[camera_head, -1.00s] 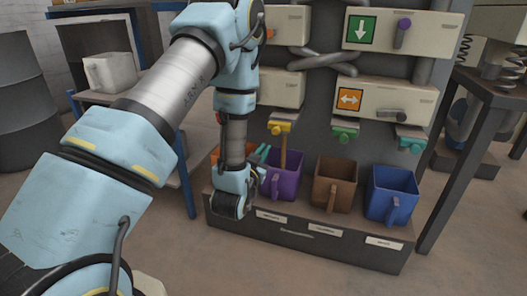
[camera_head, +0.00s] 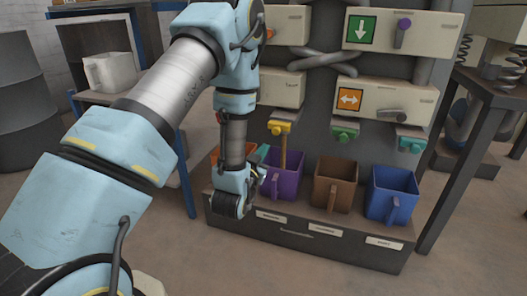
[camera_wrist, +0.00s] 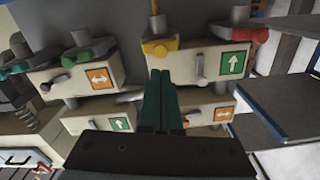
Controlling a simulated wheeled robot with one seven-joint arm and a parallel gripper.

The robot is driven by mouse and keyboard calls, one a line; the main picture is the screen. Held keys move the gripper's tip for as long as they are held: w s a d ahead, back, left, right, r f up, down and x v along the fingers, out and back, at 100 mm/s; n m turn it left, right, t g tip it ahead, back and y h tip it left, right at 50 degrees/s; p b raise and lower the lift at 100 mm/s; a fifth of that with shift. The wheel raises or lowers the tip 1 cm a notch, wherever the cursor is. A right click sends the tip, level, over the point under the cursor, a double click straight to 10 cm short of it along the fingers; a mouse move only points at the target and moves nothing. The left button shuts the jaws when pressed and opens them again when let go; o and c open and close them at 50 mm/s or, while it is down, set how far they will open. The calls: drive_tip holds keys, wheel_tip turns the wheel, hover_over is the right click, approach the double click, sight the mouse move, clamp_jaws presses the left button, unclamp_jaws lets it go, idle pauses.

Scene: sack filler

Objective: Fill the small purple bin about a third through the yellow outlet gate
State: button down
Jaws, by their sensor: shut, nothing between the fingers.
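The yellow outlet gate (camera_head: 279,128) juts from under a cream control box (camera_head: 279,90); it also shows in the upside-down wrist view (camera_wrist: 159,47). A yellow-brown stream (camera_head: 283,152) runs from it down into the purple bin (camera_head: 286,187). The fill level inside the bin cannot be made out. My gripper (camera_head: 263,155) is just left of the purple bin in the head view, partly hidden by my wrist. In the wrist view its green fingers (camera_wrist: 161,100) are together and empty, in front of the cream box with a grey lever (camera_wrist: 200,65) and green arrow sign.
An orange bin (camera_head: 222,157) is mostly behind my arm. A brown bin (camera_head: 334,186) and blue bin (camera_head: 391,195) stand right of the purple one, on a dark ledge (camera_head: 310,243). Green (camera_head: 343,134) and teal (camera_head: 411,144) outlets hang above. A table frame (camera_head: 451,170) stands at right.

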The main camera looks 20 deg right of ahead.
sight(275, 133)
drive_tip(key=shift+b+x, duration=0.3)
drive_tip(key=shift+x, duration=3.2)
drive_tip(key=shift+w, duration=0.1)
idle(3.4)
drive_tip(key=shift+b+x, duration=0.4)
drive_tip(key=shift+x, duration=1.9)
drive_tip(key=v, duration=0.9)
